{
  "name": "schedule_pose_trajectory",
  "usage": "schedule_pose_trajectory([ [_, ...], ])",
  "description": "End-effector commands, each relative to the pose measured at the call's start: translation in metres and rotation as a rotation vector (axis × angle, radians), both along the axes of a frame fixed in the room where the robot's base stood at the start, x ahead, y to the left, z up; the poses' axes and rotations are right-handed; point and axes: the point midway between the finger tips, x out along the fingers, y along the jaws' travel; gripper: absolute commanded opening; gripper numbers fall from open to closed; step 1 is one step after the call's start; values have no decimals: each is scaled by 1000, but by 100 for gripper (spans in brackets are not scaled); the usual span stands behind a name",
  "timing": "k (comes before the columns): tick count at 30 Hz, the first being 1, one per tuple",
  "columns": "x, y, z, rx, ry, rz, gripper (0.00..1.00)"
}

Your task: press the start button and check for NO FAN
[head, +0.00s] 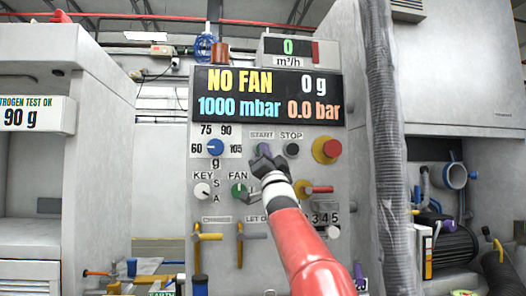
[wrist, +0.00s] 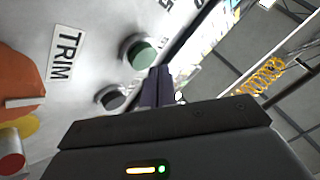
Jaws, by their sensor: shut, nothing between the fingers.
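The display (head: 267,95) in the head view reads NO FAN, 0 g, 1000 mbar and 0.0 bar. My gripper (head: 262,158) is shut and empty, with its fingertips at the START button (head: 262,148), which they partly hide. The black STOP button (head: 291,149) is just to its right. In the wrist view my dark fingers (wrist: 156,82) are together, close to a green button (wrist: 143,55) and a dark button (wrist: 112,97). I cannot tell whether the fingertips touch the START button.
A red knob on a yellow base (head: 327,150) is right of STOP. The blue dial (head: 215,147), KEY switch (head: 202,190) and green FAN knob (head: 239,190) are to the left. A grey hose (head: 383,150) hangs at the right.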

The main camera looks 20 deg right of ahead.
Motion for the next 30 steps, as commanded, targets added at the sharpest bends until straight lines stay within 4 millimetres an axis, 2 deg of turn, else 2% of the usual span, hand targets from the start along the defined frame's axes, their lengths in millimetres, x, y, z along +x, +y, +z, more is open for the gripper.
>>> schedule_pose_trajectory([
  [18,-47,14,-2,-1,0,0,0],
  [30,-48,14,0,0,0,0,0],
])
